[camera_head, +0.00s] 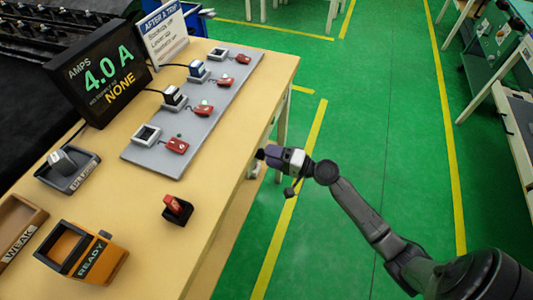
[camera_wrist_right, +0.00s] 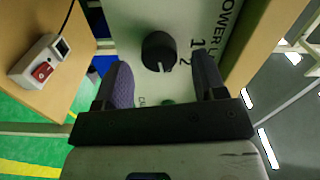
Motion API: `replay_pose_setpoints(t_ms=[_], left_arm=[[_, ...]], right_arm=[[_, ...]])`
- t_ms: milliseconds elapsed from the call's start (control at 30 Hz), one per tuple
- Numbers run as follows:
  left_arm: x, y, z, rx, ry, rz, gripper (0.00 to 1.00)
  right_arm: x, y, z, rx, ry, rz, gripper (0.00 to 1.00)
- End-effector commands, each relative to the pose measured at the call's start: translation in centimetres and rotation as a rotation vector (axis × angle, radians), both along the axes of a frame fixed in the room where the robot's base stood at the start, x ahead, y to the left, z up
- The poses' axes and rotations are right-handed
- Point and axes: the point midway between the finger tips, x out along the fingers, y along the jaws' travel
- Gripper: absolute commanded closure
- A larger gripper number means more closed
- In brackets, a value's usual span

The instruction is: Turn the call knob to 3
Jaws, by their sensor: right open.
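The knob (camera_wrist_right: 158,50) is round and black on a white panel (camera_wrist_right: 150,14) in the right wrist view. The numerals 1 and 2 are printed to its right, with larger lettering beyond; a 3 cannot be made out. The exact setting of the knob's pointer cannot be told. My right gripper (camera_wrist_right: 162,78) is open, one purple-grey finger on each side below the knob, apart from it. In the head view my right gripper (camera_head: 268,155) is beside the table's right edge, and the knob and its panel are hidden. My left gripper is not in view.
Green floor (camera_head: 370,110) right of the table is open.

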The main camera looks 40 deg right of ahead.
Motion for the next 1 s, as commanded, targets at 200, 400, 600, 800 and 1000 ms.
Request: replay_pose_setpoints(t_ms=[200, 400, 600, 800, 1000], left_arm=[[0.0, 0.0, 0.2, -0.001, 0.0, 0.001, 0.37], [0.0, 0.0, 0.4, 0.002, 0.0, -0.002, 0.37], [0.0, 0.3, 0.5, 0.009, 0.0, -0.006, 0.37], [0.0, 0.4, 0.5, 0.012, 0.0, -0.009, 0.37], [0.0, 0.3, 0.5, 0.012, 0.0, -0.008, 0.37]], right_arm=[[-4.0, -2.1, -0.1, 0.0, 0.003, -0.001, 0.36], [-7.2, -3.8, 0.0, 0.001, 0.003, -0.001, 0.36], [-9.3, -4.9, 0.0, 0.0, 0.001, -0.001, 0.36], [-10.2, -5.4, 0.0, 0.001, 0.0, -0.001, 0.36], [-10.2, -5.4, 0.0, 0.0, 0.0, 0.0, 0.36]])
